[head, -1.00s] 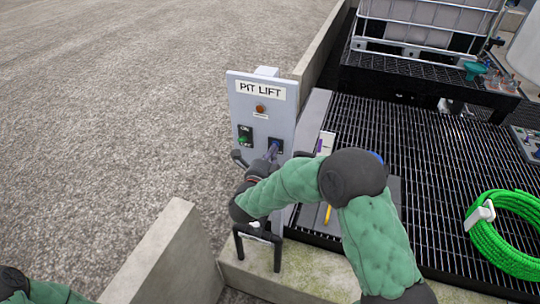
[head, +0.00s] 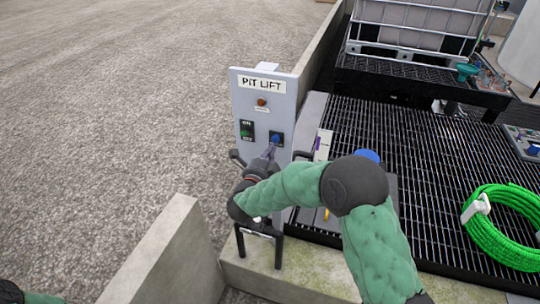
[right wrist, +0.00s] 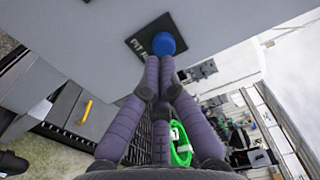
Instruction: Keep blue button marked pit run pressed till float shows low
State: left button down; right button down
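The blue button (head: 277,138) sits on a dark plate on the grey PIT LIFT panel (head: 263,117). It also shows in the right wrist view (right wrist: 165,43), where the plate's lettering starts with "PIT" and is partly covered. My right gripper (head: 271,150) is just below and in front of the button. In the right wrist view its purple fingers (right wrist: 160,84) come together at the tips with nothing between them; I cannot tell whether they touch the button. A narrow white upright strip (head: 322,146) stands right of the panel; its markings are too small to read. My left gripper is out of view.
The panel also has an amber lamp (head: 261,102) and a switch with a green part (head: 246,134). A low concrete wall (head: 168,258) stands front left. Dark grating (head: 430,160), a green hose coil (head: 503,228) and a caged tank (head: 410,22) are to the right.

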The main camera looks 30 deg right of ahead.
jog(key=v, duration=1)
jog(key=shift+a+p, duration=0.15)
jog(key=shift+p, duration=0.25)
jog(key=shift+w+f, duration=0.1)
jog(key=shift+f, duration=0.15)
